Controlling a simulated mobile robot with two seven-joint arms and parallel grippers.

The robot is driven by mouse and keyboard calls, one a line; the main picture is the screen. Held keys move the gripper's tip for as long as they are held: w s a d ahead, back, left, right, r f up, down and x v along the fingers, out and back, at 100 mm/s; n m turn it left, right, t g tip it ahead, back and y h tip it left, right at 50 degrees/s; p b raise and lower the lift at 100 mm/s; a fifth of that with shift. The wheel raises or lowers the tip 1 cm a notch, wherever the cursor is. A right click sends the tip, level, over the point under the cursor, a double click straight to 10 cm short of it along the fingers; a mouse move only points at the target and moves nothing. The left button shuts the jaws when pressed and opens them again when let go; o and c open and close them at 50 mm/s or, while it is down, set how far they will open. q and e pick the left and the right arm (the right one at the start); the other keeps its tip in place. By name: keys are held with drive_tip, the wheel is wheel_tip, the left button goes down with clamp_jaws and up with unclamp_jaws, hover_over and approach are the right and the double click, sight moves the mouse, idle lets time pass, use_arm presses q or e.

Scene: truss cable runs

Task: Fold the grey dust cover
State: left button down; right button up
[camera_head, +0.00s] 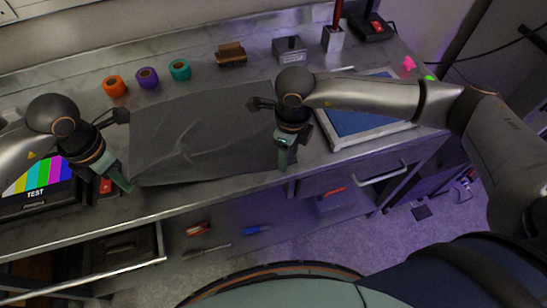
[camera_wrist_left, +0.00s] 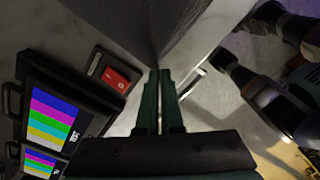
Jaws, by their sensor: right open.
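The grey dust cover (camera_head: 205,130) lies spread and wrinkled on the workbench, with its long sides running left to right. My left gripper (camera_head: 125,186) is at its near left corner. In the left wrist view the fingers (camera_wrist_left: 160,75) are close together, and the cover's dark corner (camera_wrist_left: 165,25) runs in to the fingertips; they look shut on it. My right gripper (camera_head: 283,160) is open at the cover's near right corner, and its arm hides part of the right edge. The exact contact there is too small to tell.
Orange, purple and teal tape rolls (camera_head: 148,78), a brush (camera_head: 231,54) and a grey box (camera_head: 289,49) stand behind the cover. A blue framed panel (camera_head: 352,121) lies right. A test monitor (camera_head: 40,188) stands left. An open drawer (camera_head: 122,252) juts out below the front edge.

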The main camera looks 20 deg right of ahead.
drive_tip(key=shift+f, duration=0.1)
drive_tip(key=shift+c, duration=0.2)
drive_tip(key=shift+c, duration=0.7)
drive_tip(key=c, duration=0.7)
clamp_jaws()
drive_tip(key=shift+r, duration=2.5)
